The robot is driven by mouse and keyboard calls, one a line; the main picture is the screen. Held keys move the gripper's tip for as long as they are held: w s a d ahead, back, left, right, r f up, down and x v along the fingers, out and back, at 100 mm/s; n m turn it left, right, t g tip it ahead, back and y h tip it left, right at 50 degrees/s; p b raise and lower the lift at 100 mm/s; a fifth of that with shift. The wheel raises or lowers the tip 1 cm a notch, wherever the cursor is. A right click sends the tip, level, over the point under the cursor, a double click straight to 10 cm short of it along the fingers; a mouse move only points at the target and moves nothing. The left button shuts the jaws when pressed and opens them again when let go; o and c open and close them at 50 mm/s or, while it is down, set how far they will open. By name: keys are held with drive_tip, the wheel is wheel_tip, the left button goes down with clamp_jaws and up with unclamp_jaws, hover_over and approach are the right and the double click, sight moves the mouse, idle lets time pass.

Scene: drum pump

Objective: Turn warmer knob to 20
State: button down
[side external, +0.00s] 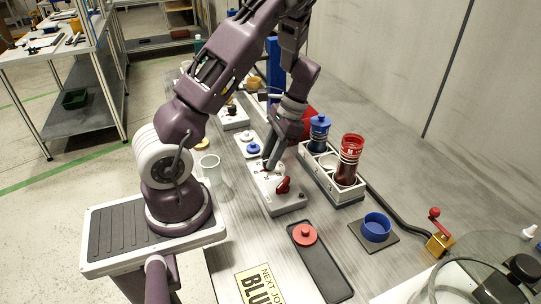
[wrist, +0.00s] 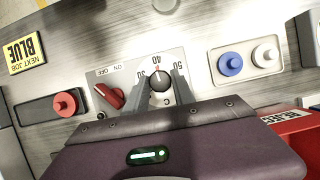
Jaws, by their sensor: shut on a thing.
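A red ON/OFF switch (wrist: 110,96) sits close beside the knob, left of my fingers in the wrist view. A rack (side external: 334,183) with blue-topped and red-topped containers stands close by in the side view.

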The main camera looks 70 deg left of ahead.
drive_tip(key=n+h, duration=0.1)
drive_tip(key=n, duration=0.1)
drive_tip(key=n+h, duration=0.1)
drive_tip(key=n, duration=0.2)
drive_tip(key=shift+a+n+t, duration=0.2)
drive_tip(key=shift+n+t, duration=0.1)
drive_tip(key=n+h, duration=0.1)
drive_tip(key=n, duration=0.2)
drive_tip(key=n+t+h, duration=0.1)
drive_tip(key=n, duration=0.2)
drive_tip(key=shift+s+a+t, duration=0.1)
drive_tip(key=shift+s+t, duration=0.05)
drive_tip(key=shift+t, duration=0.15)
drive_tip(key=n+t, duration=0.1)
drive_tip(key=n, duration=0.2)
drive_tip(key=n+t, duration=0.1)
drive_tip(key=n, duration=0.1)
drive_tip(key=shift+s+n+h, duration=0.15)
drive_tip(key=shift+n+h, duration=0.15)
drive_tip(key=shift+n, duration=0.1)
drive_tip(key=n+t, duration=0.1)
drive_tip(key=n, duration=0.1)
drive_tip(key=n+t, duration=0.1)
drive_tip(key=n, duration=0.2)
drive_tip(key=shift+s, duration=0.15)
drive_tip(key=shift+n, duration=0.4)
drive_tip(key=c, duration=1.1)
unclamp_jaws()
